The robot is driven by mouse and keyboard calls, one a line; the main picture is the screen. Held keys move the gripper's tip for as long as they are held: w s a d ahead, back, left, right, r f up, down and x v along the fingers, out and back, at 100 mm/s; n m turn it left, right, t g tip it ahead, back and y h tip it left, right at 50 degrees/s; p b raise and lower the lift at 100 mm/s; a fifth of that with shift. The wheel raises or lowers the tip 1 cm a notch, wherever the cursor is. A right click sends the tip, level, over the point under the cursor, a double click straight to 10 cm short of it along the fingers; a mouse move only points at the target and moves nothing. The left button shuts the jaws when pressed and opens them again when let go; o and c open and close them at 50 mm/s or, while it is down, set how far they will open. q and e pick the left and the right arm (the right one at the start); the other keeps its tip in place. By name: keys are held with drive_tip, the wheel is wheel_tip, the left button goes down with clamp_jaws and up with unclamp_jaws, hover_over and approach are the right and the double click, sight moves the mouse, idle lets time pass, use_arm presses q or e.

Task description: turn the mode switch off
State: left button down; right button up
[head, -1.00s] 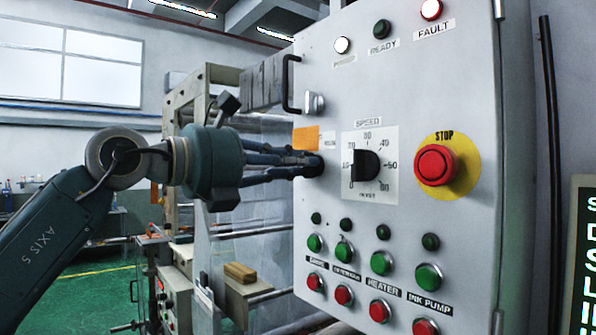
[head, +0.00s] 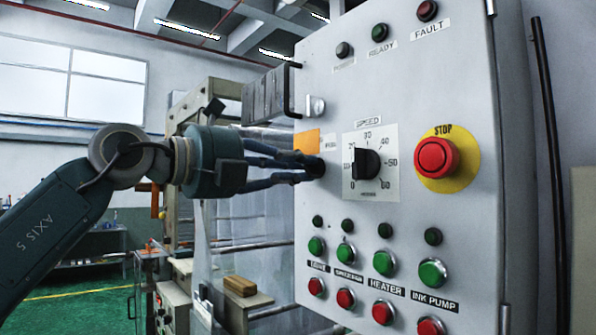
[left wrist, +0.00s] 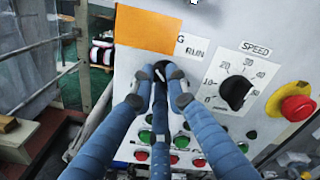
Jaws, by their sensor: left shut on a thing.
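The mode switch is a small black knob (head: 318,167) on the left side of the grey control panel, just below an orange tag (head: 307,142). My left gripper (head: 303,166) reaches in from the left and its blue fingers are closed around the knob. The left wrist view shows the fingertips (left wrist: 160,80) together on the dark knob, below a label with "RUN". The white, green and red lamps along the panel's top are dark. My right gripper is not in view.
Right of the knob are the black speed dial (head: 366,164) and the red stop button (head: 437,158). Green and red buttons (head: 383,263) fill the panel's lower part. A handle (head: 290,90) sticks out at the upper left edge.

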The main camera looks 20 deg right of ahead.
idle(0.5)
use_arm(q)
drive_tip(key=c, duration=2)
unclamp_jaws()
drive_tip(key=shift+w+a, duration=0.1)
drive_tip(key=v, duration=1.2)
